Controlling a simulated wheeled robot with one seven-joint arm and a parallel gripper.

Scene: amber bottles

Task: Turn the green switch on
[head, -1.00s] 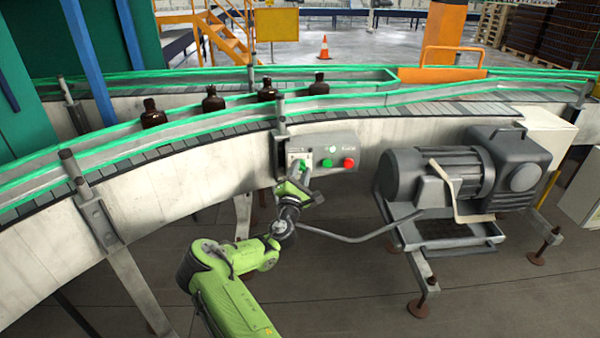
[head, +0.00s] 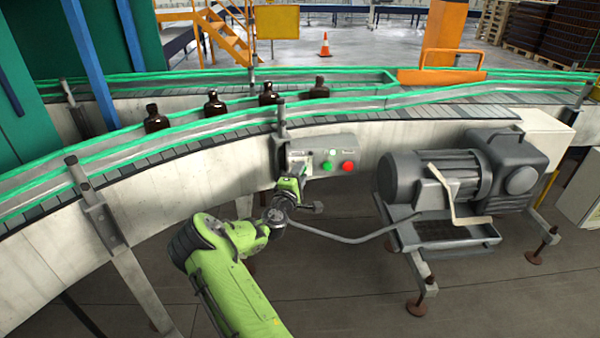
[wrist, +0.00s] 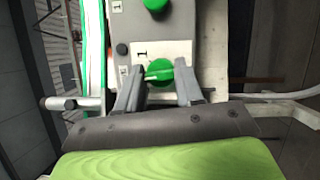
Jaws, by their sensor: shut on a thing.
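The green switch (wrist: 160,71) is a round green knob with a raised handle on a white plate, in the wrist view. My gripper (wrist: 159,92) has its two grey fingers on either side of the knob, shut on it. The handle points toward the left finger in that view. In the head view my gripper (head: 301,177) is at the left end of the grey control box (head: 325,143). The switch is largely hidden there by the gripper.
A green button (head: 327,166) and a red button (head: 348,167) are on the same box. A grey motor (head: 435,178) with a bent pipe stands to the right. The conveyor (head: 200,165) carrying several amber bottles (head: 212,102) runs behind and above.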

